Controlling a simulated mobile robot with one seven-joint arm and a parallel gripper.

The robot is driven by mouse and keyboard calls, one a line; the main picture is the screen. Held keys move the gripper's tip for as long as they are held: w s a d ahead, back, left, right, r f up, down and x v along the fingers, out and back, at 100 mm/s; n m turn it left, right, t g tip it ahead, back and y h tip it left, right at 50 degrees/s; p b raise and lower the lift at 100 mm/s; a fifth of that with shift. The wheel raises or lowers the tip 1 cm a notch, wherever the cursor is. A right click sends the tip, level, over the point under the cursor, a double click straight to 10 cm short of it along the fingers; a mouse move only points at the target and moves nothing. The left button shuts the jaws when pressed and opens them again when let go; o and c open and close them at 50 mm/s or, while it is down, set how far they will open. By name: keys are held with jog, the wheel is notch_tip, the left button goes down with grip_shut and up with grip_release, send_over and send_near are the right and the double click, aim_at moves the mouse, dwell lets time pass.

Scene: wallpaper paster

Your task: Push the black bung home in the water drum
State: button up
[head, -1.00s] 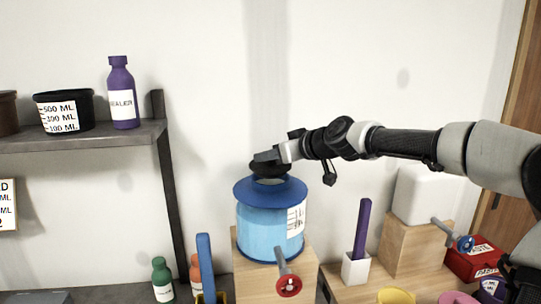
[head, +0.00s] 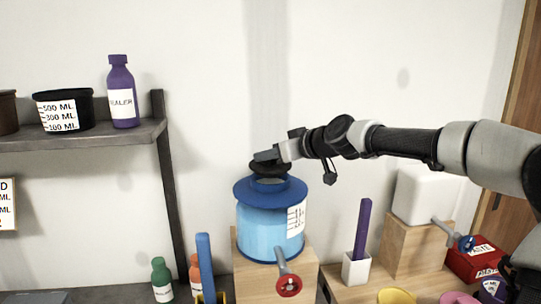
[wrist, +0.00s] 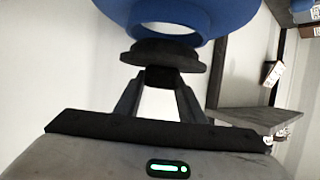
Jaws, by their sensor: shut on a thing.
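The water drum (head: 262,228) is light blue with a darker blue shoulder and neck, and stands on a wooden block. The black bung (head: 256,167) is at the top of the drum, over the neck opening. It also shows in the wrist view (wrist: 163,56), close to the blue neck and off to one side of its mouth; part of the opening is visible. I cannot tell whether they touch. My gripper (head: 268,155) is shut on the bung's knob, coming in from the right; the wrist view shows the jaws (wrist: 160,78) meeting at it.
A red-handled tap (head: 288,285) sticks out at the drum's front. A dark shelf (head: 85,137) with pots and a purple bottle (head: 121,85) is at left. A white tank (head: 425,195) on a wooden block and a white holder (head: 356,268) stand at right. The wall is close behind.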

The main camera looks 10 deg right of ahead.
aim_at(271, 165)
jog(key=shift+f+b, duration=1.55)
jog(key=shift+f, duration=0.05)
jog(key=o, duration=1.2)
jog(key=shift+s+d, duration=0.1)
jog(key=v, duration=1.7)
jog(key=shift+r, duration=0.2)
